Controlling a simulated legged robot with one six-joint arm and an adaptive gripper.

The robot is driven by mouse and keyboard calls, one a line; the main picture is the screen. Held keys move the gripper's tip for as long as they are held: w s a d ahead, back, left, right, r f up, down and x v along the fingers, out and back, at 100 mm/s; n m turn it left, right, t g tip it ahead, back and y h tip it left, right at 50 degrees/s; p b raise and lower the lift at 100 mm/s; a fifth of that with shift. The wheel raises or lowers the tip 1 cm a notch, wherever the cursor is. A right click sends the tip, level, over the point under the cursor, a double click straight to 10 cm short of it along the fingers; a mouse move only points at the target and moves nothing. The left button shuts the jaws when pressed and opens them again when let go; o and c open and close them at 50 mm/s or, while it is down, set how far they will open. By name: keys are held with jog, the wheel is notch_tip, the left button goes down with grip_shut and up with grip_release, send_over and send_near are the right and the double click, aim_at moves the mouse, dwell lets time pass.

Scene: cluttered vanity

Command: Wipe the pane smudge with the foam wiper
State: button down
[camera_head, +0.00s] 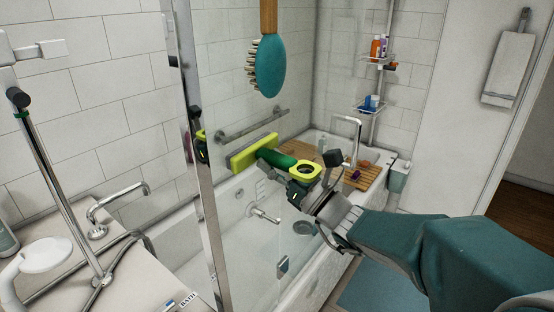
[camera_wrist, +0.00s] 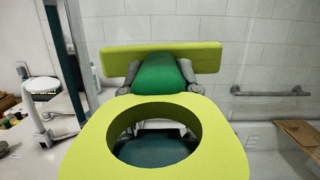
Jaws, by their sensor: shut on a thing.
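The foam wiper (camera_head: 277,158) has a dark green handle, a lime flat head and a lime ring end. My gripper (camera_head: 301,188) is shut on it and holds it in the air over the bathtub. In the wrist view the gripper's fingers (camera_wrist: 163,76) flank the green grip, with the wiper's lime head (camera_wrist: 160,61) beyond and its ring in front. The clear pane (camera_head: 245,240) stands along the tub beside a metal upright. I cannot tell whether the wiper head touches the pane. I cannot make out the smudge clearly.
A teal hairbrush (camera_head: 270,66) hangs at the top. A grab bar (camera_head: 253,126) is on the tiled wall. A wooden caddy (camera_head: 362,176) crosses the tub. The counter (camera_head: 140,282) with a tap is at left. A shelf rack (camera_head: 371,107) stands in the back corner.

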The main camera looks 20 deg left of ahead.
aim_at(317, 170)
jog(key=shift+s+a, duration=0.3)
jog(key=shift+s, duration=0.4)
jog(key=shift+w+d, duration=0.25)
jog(key=shift+w, duration=0.4)
jog(key=shift+w+d, duration=0.3)
jog(key=shift+w, duration=0.3)
jog(key=shift+w+d, duration=0.25)
jog(key=shift+w, duration=0.4)
jog(key=shift+s+d, duration=0.3)
jog(key=shift+d, duration=0.45)
jog(key=shift+s+d, duration=0.35)
jog(key=shift+d, duration=0.4)
jog(key=shift+s+d, duration=0.3)
jog(key=shift+d, duration=0.45)
jog(key=shift+d, duration=0.1)
jog(key=shift+s+d, duration=0.3)
jog(key=shift+d, duration=0.35)
jog(key=shift+s+d, duration=0.3)
jog(key=shift+d, duration=0.35)
